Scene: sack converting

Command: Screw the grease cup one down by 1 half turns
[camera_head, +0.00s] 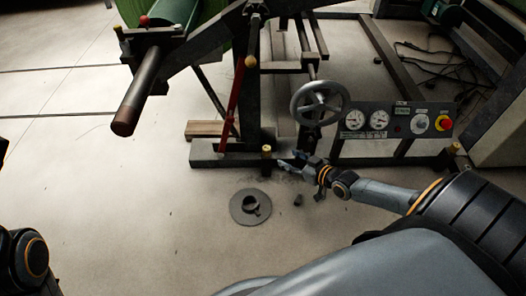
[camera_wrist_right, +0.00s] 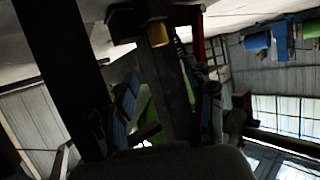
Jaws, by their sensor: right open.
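Several small brass-yellow cups show on the machine frame, and I cannot tell by a label which is grease cup one. The one nearest my right gripper is a brass-yellow cup (camera_head: 266,149) on the low base beam. A yellow cup also shows at the top of the right wrist view (camera_wrist_right: 157,35), apparently the same one. My right gripper (camera_head: 289,163) is open and empty, just right of that cup and apart from it, low by the beam. My left gripper is out of view; only part of my left arm shows at the lower left.
A grey handwheel (camera_head: 320,103) and a gauge panel (camera_head: 393,121) with a red emergency button stand above and right of my right gripper. The floor at left is clear.

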